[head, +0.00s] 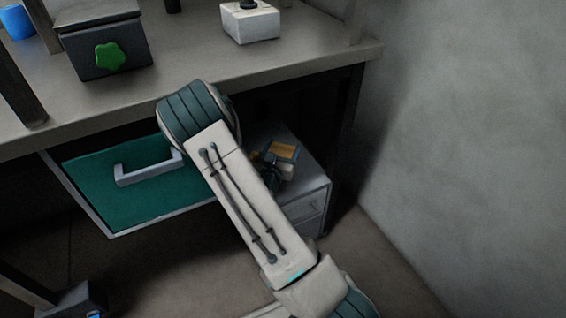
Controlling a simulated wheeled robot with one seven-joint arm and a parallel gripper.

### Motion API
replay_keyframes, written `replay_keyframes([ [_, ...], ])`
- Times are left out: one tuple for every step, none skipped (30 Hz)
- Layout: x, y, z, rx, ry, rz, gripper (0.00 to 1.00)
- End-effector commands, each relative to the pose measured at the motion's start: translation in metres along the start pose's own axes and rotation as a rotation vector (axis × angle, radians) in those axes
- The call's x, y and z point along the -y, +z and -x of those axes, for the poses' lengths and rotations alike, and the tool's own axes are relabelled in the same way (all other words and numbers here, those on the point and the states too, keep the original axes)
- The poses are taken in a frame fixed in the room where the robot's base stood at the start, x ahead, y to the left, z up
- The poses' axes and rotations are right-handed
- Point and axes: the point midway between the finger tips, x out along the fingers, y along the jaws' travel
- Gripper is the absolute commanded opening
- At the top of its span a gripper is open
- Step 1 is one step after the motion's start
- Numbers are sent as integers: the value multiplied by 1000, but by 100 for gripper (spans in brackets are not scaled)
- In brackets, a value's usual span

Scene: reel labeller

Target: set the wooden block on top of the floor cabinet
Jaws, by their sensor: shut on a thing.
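The floor cabinet (318,185) is a low grey-white unit with drawers, standing under the right end of the bench. The wooden block (284,150) is yellow-brown and shows just past my forearm, over the cabinet's top. My gripper (277,164) is small in the head view and partly hidden behind my own arm. It is shut on the block. I cannot tell whether the block touches the cabinet top or is held a little above it.
The bench (310,50) overhangs the cabinet. A teal drawer (95,190) with a grey handle is left of my arm. On the bench are a dark box with a green knob (110,56), a white box (250,24) and a blue cup (16,22). A grey wall (470,120) bounds the right.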

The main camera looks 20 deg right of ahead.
Motion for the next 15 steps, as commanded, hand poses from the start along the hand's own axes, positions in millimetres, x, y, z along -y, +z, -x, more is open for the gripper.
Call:
replay_keyframes([
  [-1,-2,-2,1,0,-1,41],
  [-2,-3,-2,0,-1,0,41],
  [-2,-6,-2,0,-1,0,41],
  [-2,-9,-2,-1,-1,1,41],
  [-2,-12,-2,-1,-1,1,41],
  [-2,-18,-2,-1,0,2,41],
  [-2,-23,-2,-1,0,2,41],
  [-2,-28,-2,-1,0,2,41],
  [-2,-34,-2,-1,0,2,41],
  [-2,-38,-2,-1,0,2,41],
  [-2,-41,-2,-1,0,2,41],
  [-2,-43,-2,0,0,1,41],
  [-2,-43,-2,0,0,0,41],
  [-2,-43,-2,0,0,-1,41],
  [-2,-42,-2,0,0,-1,41],
])
